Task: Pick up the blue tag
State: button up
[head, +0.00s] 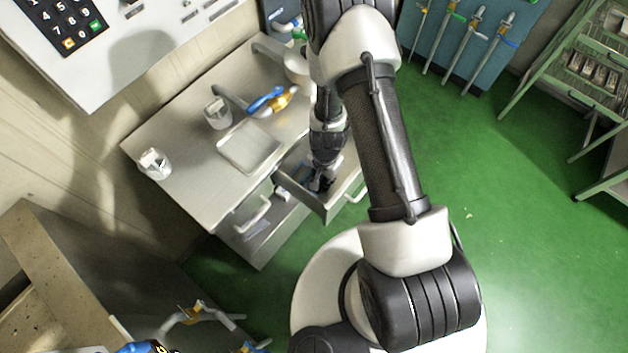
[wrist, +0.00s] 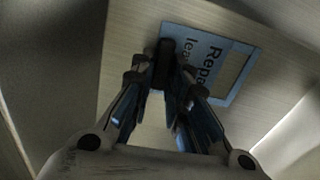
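The blue tag (wrist: 236,94) shows in the wrist view as a flat rectangle with a blue border, a pale panel and dark letters starting "Repa". It is over the pale drawer floor. My gripper (wrist: 165,64) reaches down over its left end, and the dark fingertips come together there and hide part of it. I cannot tell whether the tag's edge is between them. In the head view my gripper (head: 322,180) is inside the open drawer (head: 318,204), where a little blue shows beside it.
The drawer walls are close around my gripper. Above the drawer stands a metal counter (head: 185,150) with a tray (head: 249,147), white cups (head: 217,113) and a blue and yellow item (head: 268,100). Green floor (head: 480,170) is free at right.

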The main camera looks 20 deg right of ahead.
grip_shut()
jog(key=shift+r, duration=0.15)
notch_tip(320, 180, up, 10)
jog(key=p, duration=1)
